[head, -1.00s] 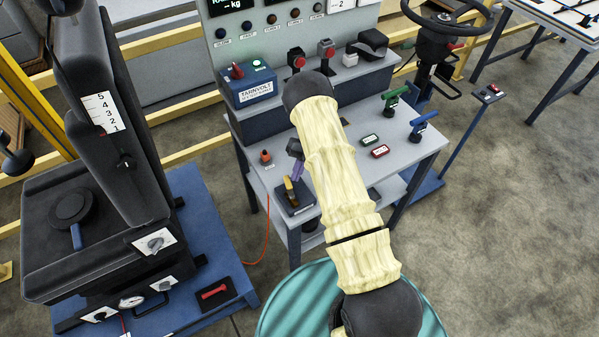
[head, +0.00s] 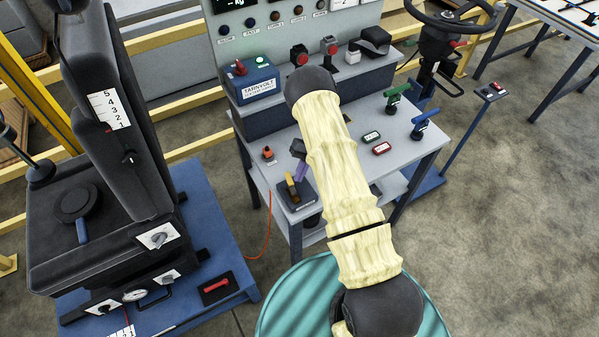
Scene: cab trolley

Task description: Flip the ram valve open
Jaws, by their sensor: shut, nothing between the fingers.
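A yellow lever (head: 291,184) stands on a small black base (head: 302,204) at the left front of the grey trolley top. It looks roughly upright, tilted slightly. I cannot read a label, so I cannot tell whether this is the ram valve. My gripper (head: 300,176), with purple fingers, is shut and empty just right of and behind the lever. Whether they touch is unclear. My cream-sleeved arm covers the middle of the trolley. A green-handled fitting (head: 397,92) and a blue-handled fitting (head: 425,118) stand at the trolley's right.
A red-topped fitting (head: 268,154) stands left of the gripper. A blue box (head: 251,82) with a red knob and red buttons (head: 299,55) are behind. A tall black machine (head: 130,130) on a blue base stands left. A teal ribbed drum (head: 300,290) is in front.

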